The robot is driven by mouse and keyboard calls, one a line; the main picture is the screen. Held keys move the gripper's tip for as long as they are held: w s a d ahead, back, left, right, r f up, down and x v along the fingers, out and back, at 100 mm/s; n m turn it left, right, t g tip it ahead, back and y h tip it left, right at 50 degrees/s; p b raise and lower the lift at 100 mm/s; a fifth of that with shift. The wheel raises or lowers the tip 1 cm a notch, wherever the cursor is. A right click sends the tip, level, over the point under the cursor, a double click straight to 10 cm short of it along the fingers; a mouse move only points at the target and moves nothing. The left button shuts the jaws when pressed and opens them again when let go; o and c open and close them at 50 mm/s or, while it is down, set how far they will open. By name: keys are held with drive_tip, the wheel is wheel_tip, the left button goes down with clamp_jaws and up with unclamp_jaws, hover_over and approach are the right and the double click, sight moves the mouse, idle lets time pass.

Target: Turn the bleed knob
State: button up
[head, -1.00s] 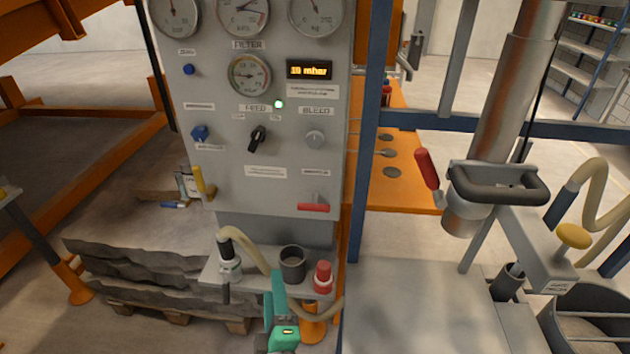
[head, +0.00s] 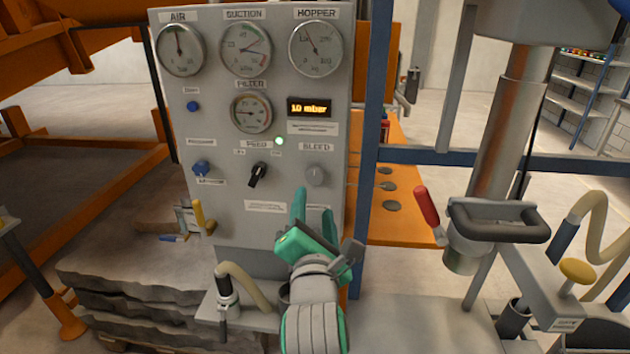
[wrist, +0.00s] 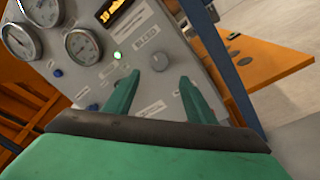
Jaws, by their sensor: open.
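The bleed knob (head: 317,175) is a small round grey knob below the BLEED label on the right side of the grey control panel (head: 225,222). In the wrist view the bleed knob (wrist: 159,62) shows just beyond and between the fingertips. My gripper (head: 314,200) has green fingers and is open and empty. In the head view its fingertips are just below the knob, one to each side, apart from it. The gripper covers the lower right of the panel. In the wrist view my gripper (wrist: 158,84) points up toward the panel.
A black feed knob (head: 258,175) sits left of the bleed knob, and a lit display (head: 310,107) reads 10 mbar above it. A blue post (head: 369,130) stands close to the panel's right edge. A hose (head: 245,282) curves below the panel.

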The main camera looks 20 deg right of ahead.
sight(315, 178)
drive_tip(key=x, duration=1)
drive_tip(key=shift+w+d+r, duration=0.15)
drive_tip(key=shift+w+d, duration=0.1)
drive_tip(key=shift+w, duration=0.1)
drive_tip(key=c, duration=1)
